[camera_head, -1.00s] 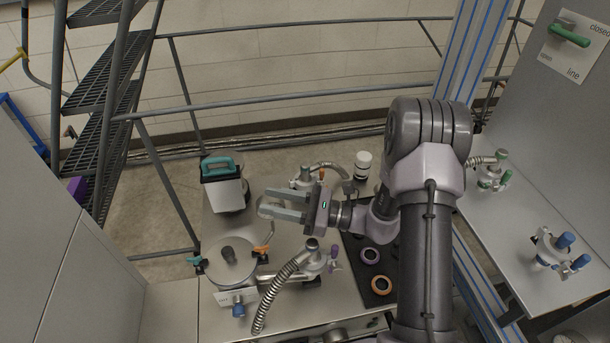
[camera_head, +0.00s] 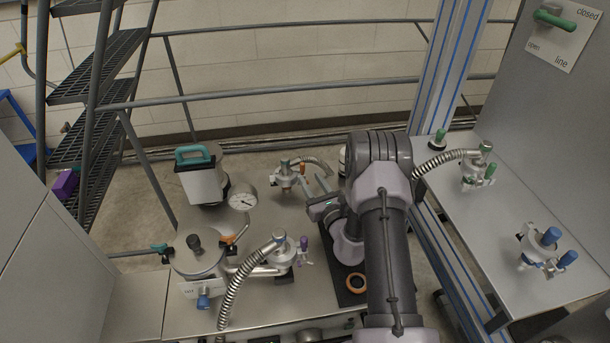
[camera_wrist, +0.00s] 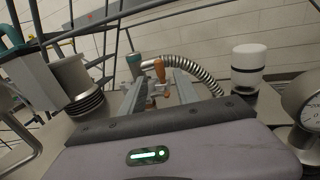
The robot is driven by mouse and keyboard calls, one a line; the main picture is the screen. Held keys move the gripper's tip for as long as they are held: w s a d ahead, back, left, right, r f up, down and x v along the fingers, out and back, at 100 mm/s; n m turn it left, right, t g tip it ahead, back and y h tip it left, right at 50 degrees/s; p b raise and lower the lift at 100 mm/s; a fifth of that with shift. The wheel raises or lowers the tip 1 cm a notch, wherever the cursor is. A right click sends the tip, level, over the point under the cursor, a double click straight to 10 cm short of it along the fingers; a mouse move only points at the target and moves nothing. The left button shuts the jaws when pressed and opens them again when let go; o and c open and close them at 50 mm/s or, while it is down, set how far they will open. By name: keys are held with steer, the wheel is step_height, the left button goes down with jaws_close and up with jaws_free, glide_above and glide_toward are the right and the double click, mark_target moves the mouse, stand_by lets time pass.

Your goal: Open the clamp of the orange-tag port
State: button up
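The orange-tag port (camera_head: 284,178) stands at the back of the steel bench, a metal fitting with a corrugated hose. Its orange clamp handle (camera_head: 302,169) is on its right side. In the wrist view the upright orange handle (camera_wrist: 159,71) shows between the fingers, near their tips. My gripper (camera_head: 315,187) is just right of and in front of the port, fingers directed towards it. The fingers of my gripper (camera_wrist: 157,82) are apart with a gap on both sides of the handle. I cannot tell whether the tips reach around it or stop short. No contact shows.
A purple-tag port (camera_head: 283,252) with a corrugated hose stands in front. A gauge (camera_head: 242,198), a teal-handled box (camera_head: 198,179) and a lidded round vessel (camera_head: 196,256) are to the left. In the wrist view a white-capped cylinder (camera_wrist: 248,66) stands right of the hose.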

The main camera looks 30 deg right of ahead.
mark_target(304, 169)
steer(key=w, duration=0.5)
steer(key=shift+d+b, duration=0.1)
steer(key=shift+b, duration=0.25)
jaws_close()
stand_by(1.0)
